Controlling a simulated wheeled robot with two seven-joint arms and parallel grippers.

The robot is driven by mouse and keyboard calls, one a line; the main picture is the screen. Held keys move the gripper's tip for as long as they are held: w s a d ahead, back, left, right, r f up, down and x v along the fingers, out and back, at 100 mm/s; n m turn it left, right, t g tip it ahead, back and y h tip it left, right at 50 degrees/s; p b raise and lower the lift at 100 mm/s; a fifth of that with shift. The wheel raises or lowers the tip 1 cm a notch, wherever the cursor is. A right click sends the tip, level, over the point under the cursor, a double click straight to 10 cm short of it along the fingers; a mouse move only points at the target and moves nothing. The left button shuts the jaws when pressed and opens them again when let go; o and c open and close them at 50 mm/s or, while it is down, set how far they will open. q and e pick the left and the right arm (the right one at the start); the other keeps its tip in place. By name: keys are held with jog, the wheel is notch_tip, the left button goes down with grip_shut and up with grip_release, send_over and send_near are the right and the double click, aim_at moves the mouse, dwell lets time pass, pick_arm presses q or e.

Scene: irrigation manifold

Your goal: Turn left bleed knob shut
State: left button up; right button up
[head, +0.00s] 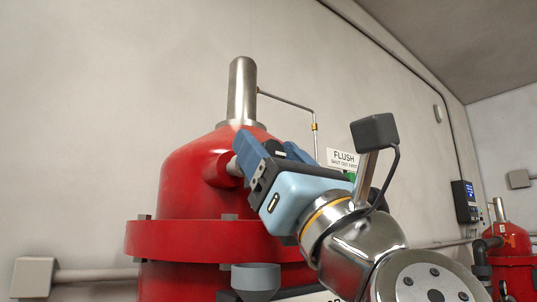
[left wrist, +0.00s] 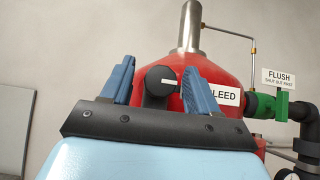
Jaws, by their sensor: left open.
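My left gripper (head: 266,148) has blue fingers and is open. In the left wrist view its fingers (left wrist: 159,76) stand on either side of the knob with gaps showing; I cannot tell how deep they reach. In the head view the gripper mostly hides the knob against a pale stub on the vessel. My right gripper is not in view.
A steel pipe (head: 242,90) rises from the vessel top, with a thin line running right. A "FLUSH" sign (head: 342,159) and a green handle (left wrist: 283,106) are to the right. A grey funnel (head: 256,278) sits below. A second red vessel (head: 510,240) stands far right.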

pick_arm(q)
jog(key=shift+w+a+r, duration=0.15)
jog(key=shift+w+r, duration=0.05)
jog(key=shift+r, duration=0.1)
jog(key=shift+c, duration=0.4)
jog(key=c, duration=0.9)
